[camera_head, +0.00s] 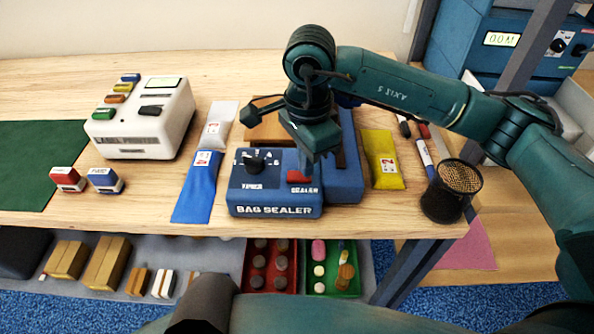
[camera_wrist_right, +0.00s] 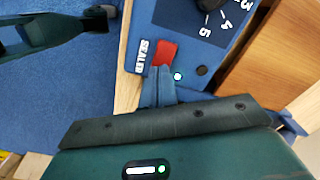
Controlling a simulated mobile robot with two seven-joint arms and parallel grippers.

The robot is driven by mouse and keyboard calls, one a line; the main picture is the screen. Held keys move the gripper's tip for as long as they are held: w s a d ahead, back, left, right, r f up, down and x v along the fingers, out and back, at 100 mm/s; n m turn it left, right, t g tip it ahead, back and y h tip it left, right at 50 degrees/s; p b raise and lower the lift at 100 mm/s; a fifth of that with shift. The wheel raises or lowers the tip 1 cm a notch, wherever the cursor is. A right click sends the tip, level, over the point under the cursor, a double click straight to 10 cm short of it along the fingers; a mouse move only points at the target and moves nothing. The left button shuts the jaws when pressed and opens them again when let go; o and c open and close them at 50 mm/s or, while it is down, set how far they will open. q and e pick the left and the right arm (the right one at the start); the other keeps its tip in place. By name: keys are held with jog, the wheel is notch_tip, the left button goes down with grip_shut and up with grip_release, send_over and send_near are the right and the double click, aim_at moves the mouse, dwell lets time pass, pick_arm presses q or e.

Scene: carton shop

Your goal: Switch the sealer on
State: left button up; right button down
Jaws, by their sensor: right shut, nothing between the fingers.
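The blue bag sealer (camera_head: 275,211) stands on the wooden bench, with a dial (camera_head: 256,162) on the left and a red switch (camera_head: 299,177) labelled SEALER on the right. The right gripper (camera_head: 307,170) points down at the red switch, its fingers shut and empty. In the right wrist view the shut fingertips (camera_wrist_right: 158,72) are right at the edge of the red switch (camera_wrist_right: 166,52); whether they press it is unclear. A small lamp (camera_wrist_right: 178,76) beside the switch glows whitish. My left gripper is not seen.
A white label machine (camera_head: 145,122) and two stamps (camera_head: 105,181) stand to the left. A blue bag (camera_head: 197,188) lies left of the sealer, a yellow bag (camera_head: 382,158) right of it. A mesh cup (camera_head: 449,192) stands near the bench's right end.

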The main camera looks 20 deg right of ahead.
jog(key=shift+r+p, duration=0.9)
jog(key=shift+r, duration=1.4)
jog(key=shift+r+p, duration=0.3)
jog(key=shift+r, duration=0.5)
jog(key=shift+s+f, duration=0.1)
